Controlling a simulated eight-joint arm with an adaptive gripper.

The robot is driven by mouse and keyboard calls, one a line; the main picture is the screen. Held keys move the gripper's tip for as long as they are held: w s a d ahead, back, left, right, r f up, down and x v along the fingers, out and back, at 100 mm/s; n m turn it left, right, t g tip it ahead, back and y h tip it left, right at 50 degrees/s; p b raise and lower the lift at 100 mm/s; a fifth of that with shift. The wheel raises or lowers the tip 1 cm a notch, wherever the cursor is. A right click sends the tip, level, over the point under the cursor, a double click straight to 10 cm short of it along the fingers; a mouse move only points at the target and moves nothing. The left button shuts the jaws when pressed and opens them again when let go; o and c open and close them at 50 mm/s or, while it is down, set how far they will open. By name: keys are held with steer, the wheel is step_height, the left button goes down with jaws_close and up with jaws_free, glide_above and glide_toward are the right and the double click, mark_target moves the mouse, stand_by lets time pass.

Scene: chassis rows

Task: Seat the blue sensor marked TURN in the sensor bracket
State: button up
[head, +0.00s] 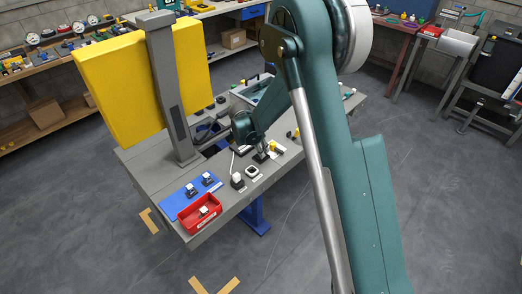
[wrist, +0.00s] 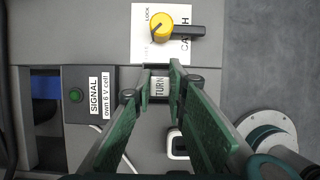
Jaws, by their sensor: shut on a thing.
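My gripper (wrist: 160,76) shows its two green fingers closed from either side on a small piece with a white label reading TURN (wrist: 160,87). The label lies between the fingertips; little of the piece's body shows, and I cannot make out its blue colour. In the head view my gripper (head: 262,155) is low over the grey table, near the yellow knob. I cannot clearly tell the sensor bracket apart. A plate lettered LOCK and CATCH (wrist: 145,48), with a yellow knob (wrist: 161,27) and a dark lever, lies just beyond the fingertips.
A box labelled SIGNAL (wrist: 95,95) with a green button is left of the fingers. A white-rimmed square part (wrist: 177,146) is partly behind the right finger. A blue mat (head: 178,203) with small parts and a red bin (head: 203,222) sit at the table's front left. A grey post (head: 172,100) stands behind.

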steer(key=shift+f, duration=0.4)
steer(key=o, duration=1)
steer(key=shift+r, duration=0.1)
steer(key=shift+v, duration=5.95)
